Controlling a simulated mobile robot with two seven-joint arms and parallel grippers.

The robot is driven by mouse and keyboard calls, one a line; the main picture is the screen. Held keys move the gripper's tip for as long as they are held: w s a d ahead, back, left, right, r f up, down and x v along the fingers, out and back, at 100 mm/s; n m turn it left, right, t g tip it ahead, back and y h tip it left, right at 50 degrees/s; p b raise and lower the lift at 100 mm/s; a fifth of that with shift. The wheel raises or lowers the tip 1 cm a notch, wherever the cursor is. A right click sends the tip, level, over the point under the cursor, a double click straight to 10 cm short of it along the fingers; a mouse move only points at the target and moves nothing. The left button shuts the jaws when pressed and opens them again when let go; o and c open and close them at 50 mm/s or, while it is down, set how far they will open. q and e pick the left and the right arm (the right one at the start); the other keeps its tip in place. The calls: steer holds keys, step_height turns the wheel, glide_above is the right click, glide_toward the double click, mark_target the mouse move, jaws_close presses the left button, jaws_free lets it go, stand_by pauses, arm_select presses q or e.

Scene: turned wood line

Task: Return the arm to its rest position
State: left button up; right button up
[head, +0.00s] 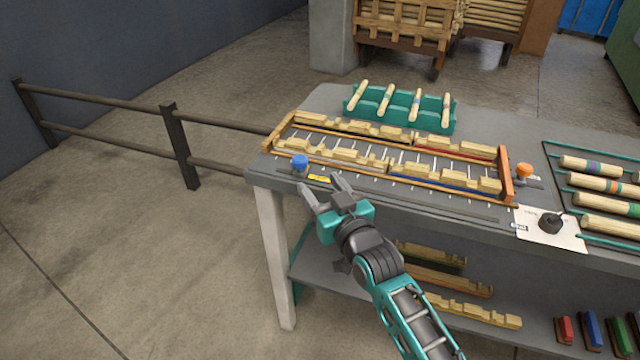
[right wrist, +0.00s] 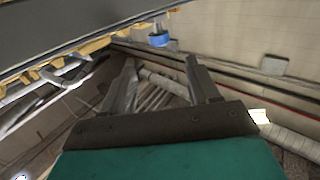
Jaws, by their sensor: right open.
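My right gripper (head: 325,192) is in front of the table's near left edge in the head view, with its fingers spread and nothing between them. In the right wrist view its two fingers (right wrist: 165,85) are also apart and empty. The blue knob (head: 300,162) stands on the table corner just beyond the fingertips, apart from them. It also shows in the right wrist view (right wrist: 159,39). My left gripper is in neither view.
The grey table (head: 325,97) holds a wooden frame (head: 507,175) with notched wood pieces, a green rack (head: 350,107) of turned sticks, an orange knob (head: 523,170) and a black knob (head: 550,223). A lower shelf carries wood pieces. A railing (head: 180,145) stands left; the floor between is clear.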

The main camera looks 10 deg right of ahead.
steer(key=s+d+f+g+p, duration=0.1)
steer(key=s+d+f+g, duration=0.1)
steer(key=s+f, duration=0.6)
steer(key=s+d+f+g+h, duration=0.1)
steer(key=s+f+g, duration=0.3)
steer(key=s+f, duration=0.4)
steer(key=s+d, duration=0.1)
steer(key=s, duration=0.6)
steer(key=shift+d+g+p, duration=0.15)
steer(key=shift+g+p, duration=0.2)
steer(key=shift+g, duration=0.05)
steer(key=shift+s, duration=0.1)
stand_by(0.4)
